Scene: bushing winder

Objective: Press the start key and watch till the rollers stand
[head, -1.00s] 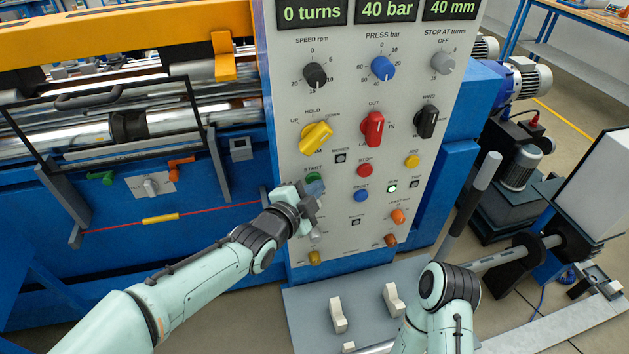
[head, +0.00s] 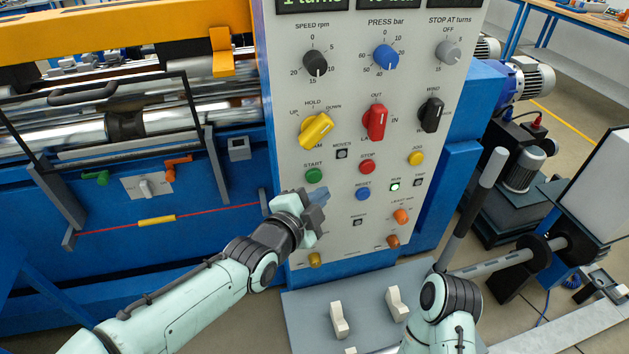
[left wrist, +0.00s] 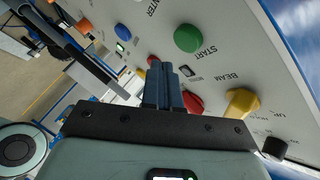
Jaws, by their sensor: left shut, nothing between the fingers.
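The green start key (head: 314,175) on the grey control panel (head: 345,75) is uncovered in the head view. It also shows in the left wrist view (left wrist: 188,38). My left gripper (head: 320,203) is shut and empty, just below the start key and apart from it. Its closed fingers show in the left wrist view (left wrist: 163,82). The shiny rollers (head: 60,138) lie behind a black-framed guard at the left. A turns display (head: 312,3), cut by the top edge, reads 1. A small run lamp (head: 395,187) glows green.
A red stop key (head: 367,167), a blue key (head: 362,194) and a yellow jog key (head: 416,158) sit near my left gripper. A yellow lever knob (head: 316,131) is above the start key. A grey pedal plate (head: 365,310) lies below.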

